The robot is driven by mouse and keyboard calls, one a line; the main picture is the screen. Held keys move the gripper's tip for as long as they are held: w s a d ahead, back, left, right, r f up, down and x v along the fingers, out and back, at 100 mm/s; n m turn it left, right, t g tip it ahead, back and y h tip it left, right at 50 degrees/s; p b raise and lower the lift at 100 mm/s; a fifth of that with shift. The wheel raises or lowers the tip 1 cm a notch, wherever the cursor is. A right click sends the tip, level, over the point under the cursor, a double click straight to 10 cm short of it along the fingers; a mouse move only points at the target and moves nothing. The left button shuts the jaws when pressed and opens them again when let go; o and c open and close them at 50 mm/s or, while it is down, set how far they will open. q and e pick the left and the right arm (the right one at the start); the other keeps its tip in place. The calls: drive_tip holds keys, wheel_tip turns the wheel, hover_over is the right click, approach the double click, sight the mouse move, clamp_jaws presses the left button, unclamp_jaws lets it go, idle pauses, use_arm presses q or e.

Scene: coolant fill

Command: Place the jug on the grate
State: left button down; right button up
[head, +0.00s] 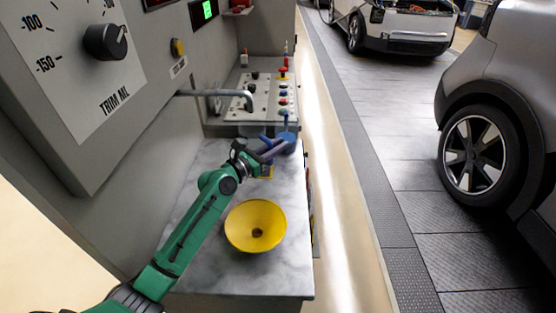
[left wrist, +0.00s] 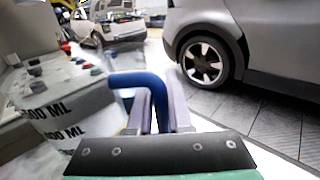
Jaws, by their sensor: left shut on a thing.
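My left gripper (head: 274,150) is shut on the blue handle (left wrist: 141,80) of the jug, which shows between its two pale purple fingers in the left wrist view (left wrist: 159,108). The jug's pale body (left wrist: 58,122) with black ML markings lies to the left of the fingers there. In the head view, a blue part of the jug (head: 288,137) shows just beyond the fingers, near the counter's right edge; the gripper hides some of it. I cannot tell whether the jug touches the counter. The grate cannot be made out clearly. My right gripper is not in view.
A grey spout (head: 225,94) reaches out from the machine wall over a panel (head: 265,98) with coloured knobs. A yellow funnel-like bowl (head: 256,226) sits on the marble counter (head: 285,275) nearer me. The floor and cars (head: 478,155) are to the right.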

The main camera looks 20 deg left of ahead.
use_arm(q)
wheel_tip(320, 180, down, 2)
drive_tip(key=shift+f+b, duration=0.25)
drive_tip(key=shift+b, duration=0.35)
drive_tip(key=shift+d+r+p, duration=0.1)
drive_tip(key=shift+r+p, duration=0.2)
drive_tip(key=shift+f, duration=0.15)
drive_tip(key=c, duration=0.8)
unclamp_jaws()
drive_tip(key=shift+w, duration=0.1)
drive_tip(key=shift+c, duration=0.2)
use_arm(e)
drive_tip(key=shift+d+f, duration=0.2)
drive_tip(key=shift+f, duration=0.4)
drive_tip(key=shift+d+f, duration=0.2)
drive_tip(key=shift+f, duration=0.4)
use_arm(q)
drive_tip(key=shift+r, duration=0.25)
drive_tip(key=b+v, duration=0.1)
drive_tip(key=v, duration=0.6)
drive_tip(key=shift+s+f, duration=0.1)
drive_tip(key=shift+s, duration=0.25)
drive_tip(key=shift+w, duration=0.1)
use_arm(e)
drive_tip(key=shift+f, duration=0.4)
